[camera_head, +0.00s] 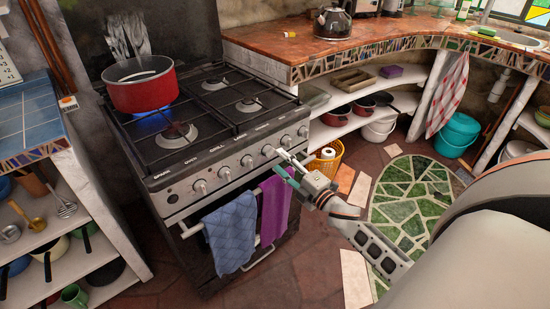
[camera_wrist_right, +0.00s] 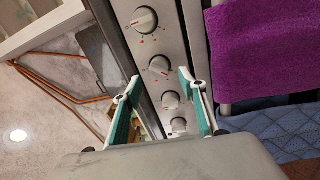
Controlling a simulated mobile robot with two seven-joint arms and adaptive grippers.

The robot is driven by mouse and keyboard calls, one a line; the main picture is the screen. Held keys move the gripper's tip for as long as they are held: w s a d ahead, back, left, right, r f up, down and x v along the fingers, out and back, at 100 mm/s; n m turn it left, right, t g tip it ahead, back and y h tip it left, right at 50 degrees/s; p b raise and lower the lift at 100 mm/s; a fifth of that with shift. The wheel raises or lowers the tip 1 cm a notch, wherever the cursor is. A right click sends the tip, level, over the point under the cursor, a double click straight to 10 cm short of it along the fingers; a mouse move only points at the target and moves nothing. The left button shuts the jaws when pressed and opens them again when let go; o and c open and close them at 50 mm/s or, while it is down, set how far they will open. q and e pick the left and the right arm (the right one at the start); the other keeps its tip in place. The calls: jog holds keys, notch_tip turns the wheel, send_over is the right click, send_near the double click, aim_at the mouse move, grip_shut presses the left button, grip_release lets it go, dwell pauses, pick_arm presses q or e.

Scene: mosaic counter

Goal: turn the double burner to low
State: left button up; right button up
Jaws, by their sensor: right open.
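The stove (camera_head: 215,165) has a row of several white knobs along its sloping front panel, with small labels above. I cannot read which label marks the double burner. A knob (camera_head: 268,151) right of the middle is closest to my right gripper (camera_head: 285,166) in the head view. In the right wrist view, my right gripper (camera_wrist_right: 158,77) is open and empty, its green-padded fingers spread either side of a knob (camera_wrist_right: 159,66); contact cannot be told. Another knob (camera_wrist_right: 144,19) is beyond it. My left gripper is not in view.
A red pot (camera_head: 143,92) stands on the back left burner over a blue flame (camera_head: 150,122). A blue towel (camera_head: 232,230) and a purple towel (camera_head: 274,208) hang on the oven rail (camera_head: 190,230) below the knobs.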

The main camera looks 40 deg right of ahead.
jog(key=s, duration=0.7)
jog(key=shift+s+d+f, duration=0.2)
jog(key=shift+s+f, duration=0.05)
jog(key=shift+s, duration=0.1)
pick_arm(q)
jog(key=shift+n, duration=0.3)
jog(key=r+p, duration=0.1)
jog(key=p, duration=0.1)
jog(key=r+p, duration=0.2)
jog(key=p, duration=0.1)
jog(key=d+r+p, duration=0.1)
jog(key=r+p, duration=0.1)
jog(key=p, duration=0.1)
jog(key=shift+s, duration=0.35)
pick_arm(e)
jog(key=s+a+f+m+g, duration=0.4)
jog(key=s+a+f+m, duration=0.1)
jog(key=s+a, duration=0.6)
jog(key=s+a+f+m+g+y, duration=0.1)
jog(key=s+a+f+m+g, duration=0.3)
jog(key=s+a+m, duration=0.4)
jog(key=s+a+f, duration=0.1)
jog(key=s+a, duration=0.2)
jog(key=a, duration=0.1)
jog(key=shift+s+a+f, duration=0.2)
jog(key=shift+s+f, duration=0.15)
